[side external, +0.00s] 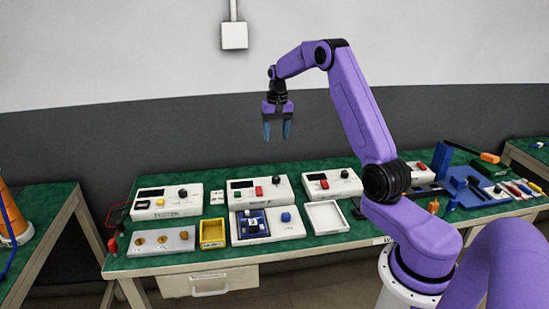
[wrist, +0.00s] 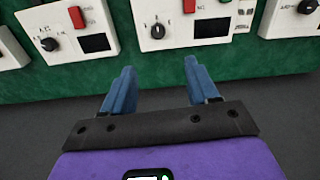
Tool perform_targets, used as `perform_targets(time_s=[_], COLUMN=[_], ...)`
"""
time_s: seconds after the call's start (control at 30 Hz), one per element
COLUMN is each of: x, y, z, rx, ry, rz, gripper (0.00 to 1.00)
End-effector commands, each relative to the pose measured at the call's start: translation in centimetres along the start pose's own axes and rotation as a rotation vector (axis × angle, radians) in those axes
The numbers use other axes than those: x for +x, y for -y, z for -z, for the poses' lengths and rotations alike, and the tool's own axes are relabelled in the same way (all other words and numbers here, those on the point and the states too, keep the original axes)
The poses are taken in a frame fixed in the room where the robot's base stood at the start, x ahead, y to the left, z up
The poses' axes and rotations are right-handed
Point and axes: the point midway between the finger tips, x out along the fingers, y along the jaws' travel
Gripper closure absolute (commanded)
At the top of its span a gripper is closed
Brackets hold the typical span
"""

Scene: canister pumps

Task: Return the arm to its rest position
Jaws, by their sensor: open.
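My gripper (side external: 277,128) hangs high above the green bench (side external: 325,245), pointing down, with its two blue fingers apart and nothing between them. In the wrist view my gripper (wrist: 158,85) is also open and empty, its fingertips short of the bench's control boxes in the picture. My purple arm is raised and bent, with its base at the right of the side view.
White control boxes (side external: 258,190) with knobs and buttons line the bench. A yellow tray (side external: 213,233), a white tray (side external: 326,217) and a blue fixture (side external: 252,224) stand in front. Blue blocks and tools lie at right. The air around my gripper is clear.

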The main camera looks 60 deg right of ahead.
Motion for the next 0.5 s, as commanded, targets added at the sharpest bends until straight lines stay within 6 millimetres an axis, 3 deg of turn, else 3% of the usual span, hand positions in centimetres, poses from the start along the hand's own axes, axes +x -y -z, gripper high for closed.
perform_targets(time_s=[0.17, 0.3, 0.5], x=[-1.2, -2.4, -3.8], y=[4.2, 8.2, 12.1], z=[-3.2, -7.6, -14.8], rx=[-0.138, -0.299, -0.53], ry=[-0.001, -0.001, -0.001], rz=[0.0, -0.001, -0.002], gripper=[0.41, 0.41, 0.41])
